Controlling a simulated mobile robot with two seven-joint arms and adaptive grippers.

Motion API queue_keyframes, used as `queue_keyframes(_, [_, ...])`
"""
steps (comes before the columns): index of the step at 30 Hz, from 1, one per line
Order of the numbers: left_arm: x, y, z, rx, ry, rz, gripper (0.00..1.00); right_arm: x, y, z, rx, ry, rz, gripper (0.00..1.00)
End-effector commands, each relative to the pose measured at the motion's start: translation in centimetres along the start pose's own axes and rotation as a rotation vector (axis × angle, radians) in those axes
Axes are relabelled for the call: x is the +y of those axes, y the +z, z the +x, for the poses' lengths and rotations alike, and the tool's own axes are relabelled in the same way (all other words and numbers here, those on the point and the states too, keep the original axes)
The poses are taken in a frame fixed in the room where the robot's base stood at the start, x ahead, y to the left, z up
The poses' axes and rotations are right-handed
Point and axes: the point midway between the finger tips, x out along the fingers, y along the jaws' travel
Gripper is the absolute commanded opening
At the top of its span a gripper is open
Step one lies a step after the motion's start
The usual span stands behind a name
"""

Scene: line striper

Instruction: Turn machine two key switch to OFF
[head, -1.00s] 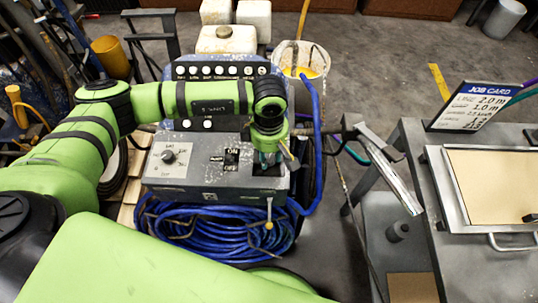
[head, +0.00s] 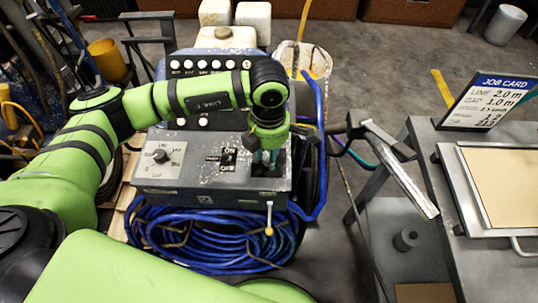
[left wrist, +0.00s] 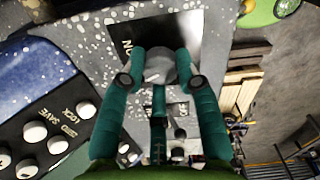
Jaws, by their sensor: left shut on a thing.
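The line striper's grey control box (head: 205,188) is in the middle of the head view, with a dial on its left and a black ON/OFF switch plate (head: 228,160) beside it. My left gripper (head: 268,162) points down at the box's right end, over another black plate. In the left wrist view my teal left fingers (left wrist: 160,85) are closed around the grey key switch (left wrist: 165,66), which stands on a black plate (left wrist: 190,38) lettered ON, upside down here. The fingers hide part of the switch, so its exact angle is unclear. My right gripper is not in view.
A row of white knobs (head: 205,66) lies behind the box, and a coiled blue hose (head: 195,238) in front. A handlebar (head: 400,175) sticks out at the right. A bench with a job card (head: 487,100) stands further right.

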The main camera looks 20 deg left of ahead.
Motion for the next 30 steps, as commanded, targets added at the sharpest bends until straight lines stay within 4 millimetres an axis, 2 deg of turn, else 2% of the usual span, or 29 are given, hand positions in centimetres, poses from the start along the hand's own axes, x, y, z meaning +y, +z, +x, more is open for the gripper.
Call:
queue_keyframes(9, [-0.06,-0.02,0.06,0.002,-0.002,-0.079,0.0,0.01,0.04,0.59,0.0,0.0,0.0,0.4])
queue_keyframes(22, [-0.05,-0.01,0.02,0.001,-0.002,-0.087,0.0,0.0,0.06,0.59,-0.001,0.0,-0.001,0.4])
queue_keyframes(23, [-0.05,-0.01,0.02,0.001,-0.002,-0.087,0.45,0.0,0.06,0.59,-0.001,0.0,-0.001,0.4])
queue_keyframes(24, [-0.05,-0.01,0.02,0.001,-0.002,-0.086,0.56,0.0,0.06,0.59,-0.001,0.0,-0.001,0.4])
queue_keyframes(30, [-0.03,0.0,0.01,0.001,-0.001,-0.085,0.56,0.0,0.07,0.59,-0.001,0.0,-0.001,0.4])
